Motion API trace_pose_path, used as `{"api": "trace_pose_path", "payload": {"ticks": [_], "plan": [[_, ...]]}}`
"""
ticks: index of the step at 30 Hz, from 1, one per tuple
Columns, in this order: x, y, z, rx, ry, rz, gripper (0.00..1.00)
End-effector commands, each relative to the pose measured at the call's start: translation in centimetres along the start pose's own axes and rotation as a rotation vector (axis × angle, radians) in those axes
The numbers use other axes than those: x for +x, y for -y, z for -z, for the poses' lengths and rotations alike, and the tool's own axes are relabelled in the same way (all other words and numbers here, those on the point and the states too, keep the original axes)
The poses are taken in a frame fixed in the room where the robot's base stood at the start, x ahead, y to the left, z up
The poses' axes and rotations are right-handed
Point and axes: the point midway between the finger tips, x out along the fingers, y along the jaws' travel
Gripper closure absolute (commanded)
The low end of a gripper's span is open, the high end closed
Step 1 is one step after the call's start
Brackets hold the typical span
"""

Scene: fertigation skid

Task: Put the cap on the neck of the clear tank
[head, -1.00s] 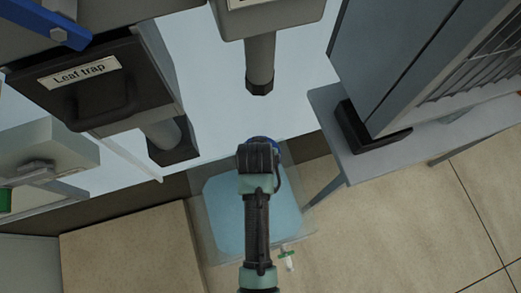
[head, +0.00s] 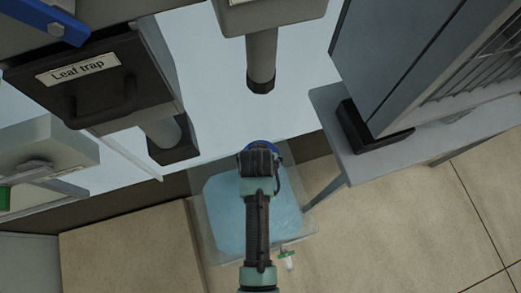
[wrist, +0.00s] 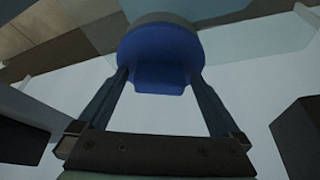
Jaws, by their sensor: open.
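The clear tank (head: 225,225), with pale blue liquid inside, stands low on the floor in the middle of the head view, under my arm. A blue cap (wrist: 160,60) with a grey upper face or rim shows in the wrist view between the fingertips of my gripper (wrist: 159,75). My gripper is open, with one finger at each side of the cap. In the head view only a blue edge of the cap (head: 274,148) shows past my wrist, over the tank's far part. The tank's neck is hidden, so I cannot tell whether the cap sits on it.
A leaf trap box (head: 95,85) hangs at upper left. A grey pipe (head: 261,60) comes down beyond the tank. A grey bench (head: 375,155) with a large cabinet is on the right. A small green-topped fitting (head: 287,258) is at the tank's near right side.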

Motion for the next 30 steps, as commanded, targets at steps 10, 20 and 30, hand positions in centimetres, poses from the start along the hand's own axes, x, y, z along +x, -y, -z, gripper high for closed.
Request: {"api": "trace_pose_path", "payload": {"ticks": [10,20,30], "plan": [[-3.7,0.0,0.2,0.000,-0.003,0.001,0.00],[-9.9,0.0,0.2,0.000,-0.003,0.000,0.00],[-12.3,0.0,0.1,0.000,0.000,0.000,0.00]]}}
